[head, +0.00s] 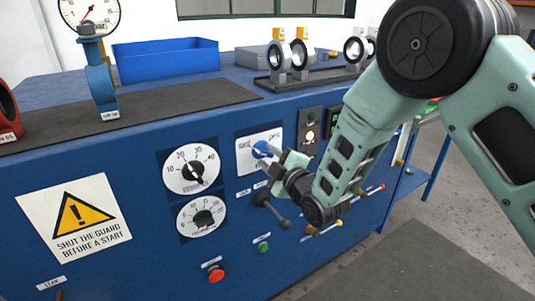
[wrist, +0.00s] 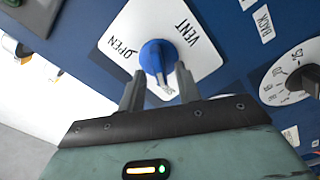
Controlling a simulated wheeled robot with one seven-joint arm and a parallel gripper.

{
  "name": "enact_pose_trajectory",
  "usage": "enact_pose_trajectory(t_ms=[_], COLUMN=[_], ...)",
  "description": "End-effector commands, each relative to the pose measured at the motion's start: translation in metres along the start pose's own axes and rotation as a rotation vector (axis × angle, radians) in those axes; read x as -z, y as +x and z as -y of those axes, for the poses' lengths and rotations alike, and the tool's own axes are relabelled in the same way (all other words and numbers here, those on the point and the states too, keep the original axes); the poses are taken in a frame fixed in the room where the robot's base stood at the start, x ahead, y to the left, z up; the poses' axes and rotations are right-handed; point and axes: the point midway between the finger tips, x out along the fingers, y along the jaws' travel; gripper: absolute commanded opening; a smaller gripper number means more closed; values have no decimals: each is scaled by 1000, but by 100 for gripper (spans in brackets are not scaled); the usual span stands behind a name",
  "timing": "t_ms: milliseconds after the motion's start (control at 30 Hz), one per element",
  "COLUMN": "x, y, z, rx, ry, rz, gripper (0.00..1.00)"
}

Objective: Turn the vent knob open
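Two dials (head: 191,168) (head: 201,216) sit left of the plate. A black-knobbed lever (head: 262,199), a green button (head: 263,247) and a red button (head: 215,274) lie below. A lit switch panel (head: 310,132) is close behind my arm. Open floor lies at right.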

Motion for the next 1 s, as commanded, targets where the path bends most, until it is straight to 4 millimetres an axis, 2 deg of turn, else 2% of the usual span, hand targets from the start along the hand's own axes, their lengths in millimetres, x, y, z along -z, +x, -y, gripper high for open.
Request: enact_pose_trajectory(t_ms=[133, 433, 467, 567, 1000], x=[0, 0, 0, 0, -2], y=[10, 12, 12, 12, 11], z=[-1, 0, 0, 0, 1], rx=[-1, 0, 0, 0, -1], ry=[0, 0, 0, 0, 50], rz=[0, 0, 0, 0, 0], gripper=[34, 34, 28, 0, 0])
